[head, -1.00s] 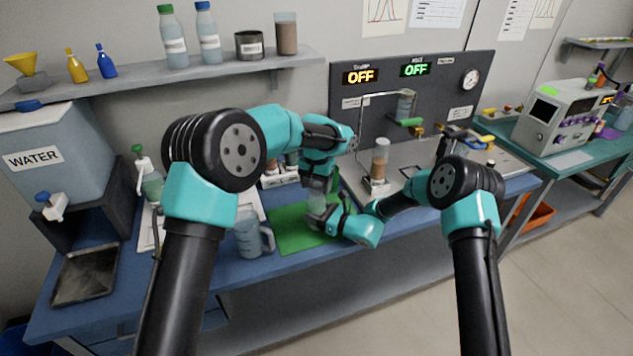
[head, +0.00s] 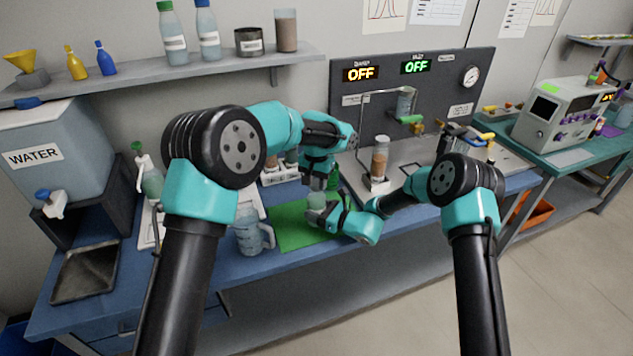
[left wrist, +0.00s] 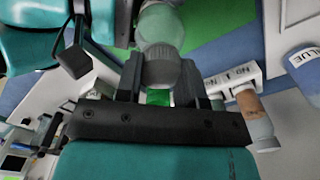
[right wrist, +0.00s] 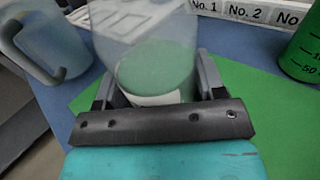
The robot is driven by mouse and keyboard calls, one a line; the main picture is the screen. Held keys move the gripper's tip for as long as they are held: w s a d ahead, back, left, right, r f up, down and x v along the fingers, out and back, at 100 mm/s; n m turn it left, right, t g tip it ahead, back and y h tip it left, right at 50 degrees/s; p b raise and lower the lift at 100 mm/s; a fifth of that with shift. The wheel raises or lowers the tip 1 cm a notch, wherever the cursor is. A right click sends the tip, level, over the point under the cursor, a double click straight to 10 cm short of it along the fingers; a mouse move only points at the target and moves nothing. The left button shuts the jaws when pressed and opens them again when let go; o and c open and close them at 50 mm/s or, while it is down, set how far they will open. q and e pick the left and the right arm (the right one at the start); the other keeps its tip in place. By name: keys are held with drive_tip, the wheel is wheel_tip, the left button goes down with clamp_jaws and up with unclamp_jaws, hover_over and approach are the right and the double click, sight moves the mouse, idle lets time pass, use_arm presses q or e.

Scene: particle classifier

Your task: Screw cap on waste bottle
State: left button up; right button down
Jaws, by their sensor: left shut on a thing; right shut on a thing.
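The waste bottle (right wrist: 150,60) is clear and slightly greenish, with a pale label. In the right wrist view it stands between the fingers of my right gripper (right wrist: 150,92), which is shut on it. In the head view the bottle (head: 316,203) is over the green mat, held by my right gripper (head: 326,214) from the right. My left gripper (head: 318,184) is directly above, pointing down. In the left wrist view a grey cap (left wrist: 162,66) sits between the fingers of my left gripper (left wrist: 160,85), in line with the bottle's body. Whether its thread is engaged is hidden.
The green mat (head: 290,236) lies beneath. A clear jug (head: 250,235) stands at its left. A numbered rack (right wrist: 245,12) and a green container (right wrist: 305,50) are close behind. A brown-filled cylinder (head: 380,158) stands to the right.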

use_arm(q)
drive_tip(key=o, duration=1.1)
drive_tip(key=shift+r, duration=0.1)
wheel_tip(320, 180, up, 12)
drive_tip(key=shift+f, duration=0.1)
use_arm(e)
drive_tip(key=shift+c, duration=0.7)
unclamp_jaws()
drive_tip(key=shift+d, duration=0.15)
